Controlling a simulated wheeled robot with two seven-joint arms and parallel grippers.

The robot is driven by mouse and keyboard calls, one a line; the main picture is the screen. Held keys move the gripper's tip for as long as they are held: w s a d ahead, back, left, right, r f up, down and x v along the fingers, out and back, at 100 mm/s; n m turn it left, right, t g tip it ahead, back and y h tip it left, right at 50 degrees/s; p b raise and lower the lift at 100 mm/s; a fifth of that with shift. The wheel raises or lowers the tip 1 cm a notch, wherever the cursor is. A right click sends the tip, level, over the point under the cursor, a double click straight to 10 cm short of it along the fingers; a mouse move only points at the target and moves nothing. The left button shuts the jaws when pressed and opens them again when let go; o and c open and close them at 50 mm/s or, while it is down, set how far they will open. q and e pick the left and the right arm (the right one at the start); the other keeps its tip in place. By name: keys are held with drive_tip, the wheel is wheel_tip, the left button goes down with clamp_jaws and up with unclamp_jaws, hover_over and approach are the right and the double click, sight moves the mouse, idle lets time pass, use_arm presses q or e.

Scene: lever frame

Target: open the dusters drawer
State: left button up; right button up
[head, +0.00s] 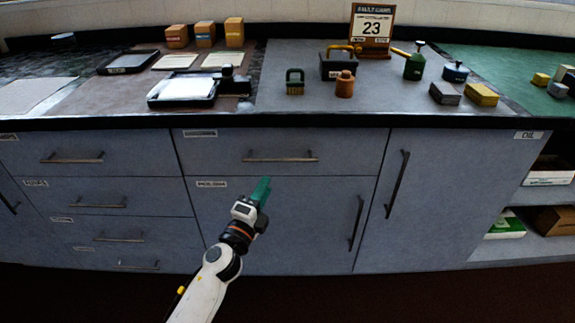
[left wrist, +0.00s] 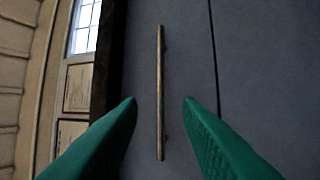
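My left gripper (head: 263,187) has green fingers and reaches up in front of the middle of the cabinet, its tips a little below a dark bar handle (head: 280,157) in the head view. That handle is on the wide upper drawer (head: 345,150), which is closed. The drawer's label (head: 200,133) is too small to read. In the left wrist view the fingers (left wrist: 159,102) are open and empty, one on each side of the handle (left wrist: 160,70), which runs upright there. I see no contact with it. My right gripper is not in view.
Several closed drawers (head: 90,185) stand at left. Closed doors (head: 450,190) and an open shelf (head: 540,250) are at right. The space before the drawer front is clear.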

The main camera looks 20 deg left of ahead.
sight(280, 159)
use_arm(q)
drive_tip(key=shift+x, duration=5.45)
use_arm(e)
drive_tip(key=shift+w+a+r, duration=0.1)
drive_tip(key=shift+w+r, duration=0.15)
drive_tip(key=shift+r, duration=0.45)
use_arm(q)
drive_tip(key=shift+c, duration=0.3)
clamp_jaws()
drive_tip(key=shift+f, duration=0.1)
